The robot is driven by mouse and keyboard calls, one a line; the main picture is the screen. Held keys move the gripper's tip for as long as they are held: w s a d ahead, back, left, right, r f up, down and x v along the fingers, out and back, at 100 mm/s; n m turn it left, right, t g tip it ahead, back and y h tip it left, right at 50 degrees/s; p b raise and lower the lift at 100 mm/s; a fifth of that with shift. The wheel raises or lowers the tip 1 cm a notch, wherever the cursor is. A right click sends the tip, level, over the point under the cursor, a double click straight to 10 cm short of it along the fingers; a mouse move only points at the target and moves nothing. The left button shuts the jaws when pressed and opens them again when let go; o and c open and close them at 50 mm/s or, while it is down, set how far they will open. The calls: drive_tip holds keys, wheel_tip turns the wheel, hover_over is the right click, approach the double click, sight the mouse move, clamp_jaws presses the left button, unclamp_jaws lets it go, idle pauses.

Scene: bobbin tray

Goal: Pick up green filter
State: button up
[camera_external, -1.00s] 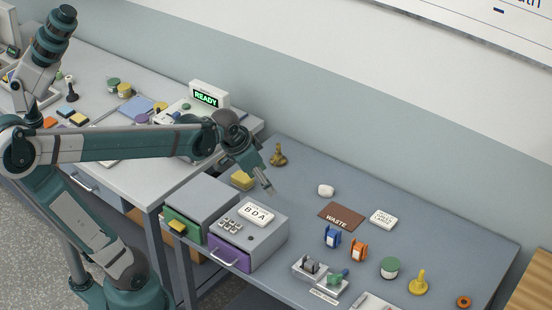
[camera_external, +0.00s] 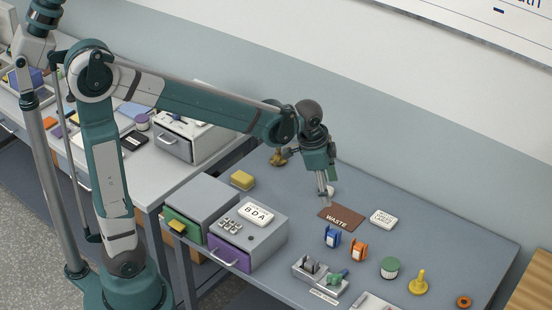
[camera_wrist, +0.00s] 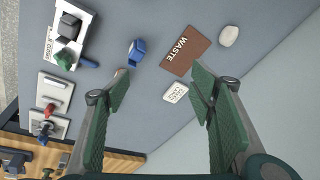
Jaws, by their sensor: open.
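A green round canister with a pale band (camera_external: 389,268) stands upright on the right part of the blue-grey table. A smaller green piece (camera_external: 336,277) lies on a light holder in front; it also shows in the wrist view (camera_wrist: 66,58). I cannot tell for sure which is the green filter. My gripper (camera_external: 327,194) points down above the table, close to the brown WASTE mat (camera_external: 341,217) and left of the canister. In the wrist view its green-padded fingers (camera_wrist: 163,95) are wide apart with nothing between them. The canister is not clearly seen there.
Blue (camera_external: 332,237) and orange (camera_external: 359,248) dispensers stand between mat and canister. A yellow knobbed piece (camera_external: 418,284) is right of the canister. A white label block (camera_external: 383,219) and a pale lump (camera_wrist: 228,36) flank the mat. Drawer boxes (camera_external: 250,235) stand left.

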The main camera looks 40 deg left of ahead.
drive_tip(key=w+d+f+m+g+p, duration=0.1)
drive_tip(key=d+f+m+p, duration=0.1)
drive_tip(key=d, duration=0.4)
drive_tip(key=w+d+f+m+p, duration=0.1)
drive_tip(key=d+m+p, duration=0.1)
drive_tip(key=d, duration=0.5)
drive_tip(key=m+g+y+p, duration=0.1)
drive_tip(key=m+p, duration=0.2)
drive_tip(key=m, duration=0.1)
hover_over(391, 264)
drive_tip(key=a, duration=0.1)
drive_tip(key=f, duration=0.6)
drive_tip(key=shift+w+f, duration=0.2)
drive_tip(key=shift+f, duration=0.05)
drive_tip(key=shift+s+d+f+g, duration=0.2)
drive_tip(key=shift+d+f+g, duration=0.1)
drive_tip(key=shift+d+f, duration=0.15)
drive_tip(key=shift+f, duration=1.25)
drive_tip(key=shift+f, duration=2.6)
